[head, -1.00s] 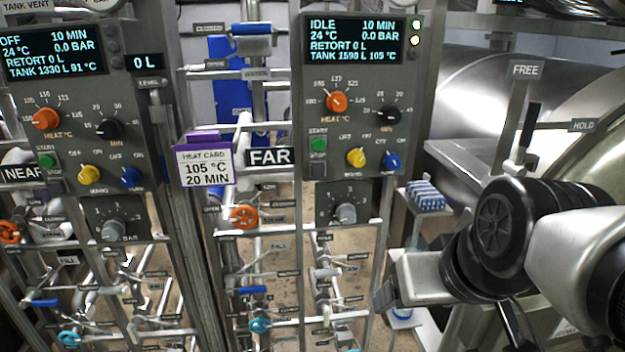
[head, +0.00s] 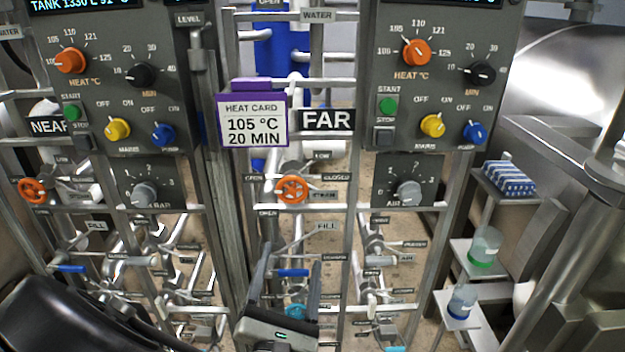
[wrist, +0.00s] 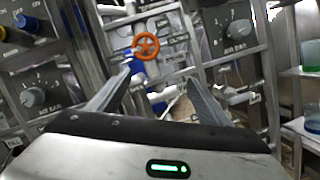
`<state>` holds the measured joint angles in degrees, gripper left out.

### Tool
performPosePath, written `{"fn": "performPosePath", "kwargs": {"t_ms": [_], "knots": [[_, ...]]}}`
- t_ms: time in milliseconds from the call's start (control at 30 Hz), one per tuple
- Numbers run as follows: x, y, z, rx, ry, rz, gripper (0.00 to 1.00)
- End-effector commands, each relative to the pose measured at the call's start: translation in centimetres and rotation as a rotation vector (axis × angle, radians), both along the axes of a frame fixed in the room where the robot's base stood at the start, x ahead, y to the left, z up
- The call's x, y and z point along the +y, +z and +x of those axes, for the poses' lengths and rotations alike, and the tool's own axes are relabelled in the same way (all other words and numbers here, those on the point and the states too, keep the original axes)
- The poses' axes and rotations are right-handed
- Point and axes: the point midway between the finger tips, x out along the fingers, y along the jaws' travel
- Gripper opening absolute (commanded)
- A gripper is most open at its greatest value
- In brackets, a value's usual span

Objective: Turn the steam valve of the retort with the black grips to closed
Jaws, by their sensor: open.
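An orange steam handwheel (head: 292,189) sits on the pipework under the FAR sign (head: 327,121), between an OPEN label on its left and a CLOSED label on its right. In the wrist view the orange wheel (wrist: 146,46) is ahead, beyond the fingertips. A second orange wheel (head: 33,190) is at the far left, under the NEAR sign (head: 49,126). My gripper (head: 288,262) is open and empty, below the FAR wheel and apart from it; it also shows in the wrist view (wrist: 158,82). No black grips on a retort are clear in the current views.
A heat card (head: 252,120) hangs just above left of the FAR wheel. Control panels (head: 440,110) flank the pipes. A blue-handled lever (head: 292,272) and a teal knob (head: 295,312) are near my fingers. Small shelves (head: 478,258) with bottles stand at the right.

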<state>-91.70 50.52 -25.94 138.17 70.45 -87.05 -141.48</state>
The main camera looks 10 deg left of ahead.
Motion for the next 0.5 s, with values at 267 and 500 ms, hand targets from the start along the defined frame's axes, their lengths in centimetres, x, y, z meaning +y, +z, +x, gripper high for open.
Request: {"fn": "performPosePath", "kwargs": {"t_ms": [267,500], "knots": [[1.1,1.8,-1.6,-0.162,-0.004,-0.161,0.72],[1.6,3.5,2.5,-0.159,-0.005,-0.157,0.72]]}}
